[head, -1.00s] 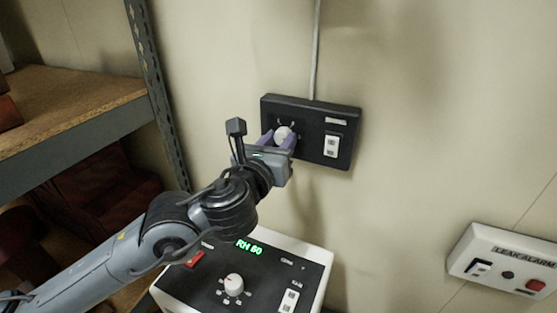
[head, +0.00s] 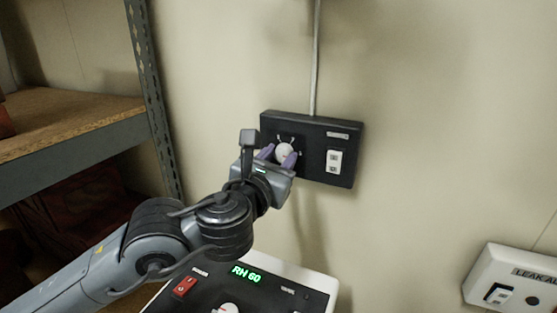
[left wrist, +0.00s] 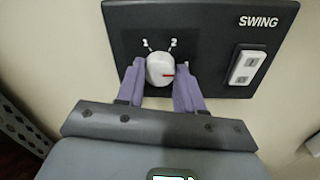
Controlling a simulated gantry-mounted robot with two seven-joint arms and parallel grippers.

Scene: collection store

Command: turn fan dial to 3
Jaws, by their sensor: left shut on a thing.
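The white fan dial (head: 285,152) is on a black wall panel (head: 312,178). The fingers hide the panel beside the dial. My right gripper is not in view.
A white rocker switch (head: 334,162) sits right of the dial, under the label SWING in the left wrist view. Below stands a control box (head: 262,290) reading RH 60. A leak alarm box (head: 515,278) is at lower right, a shelf (head: 70,118) at left.

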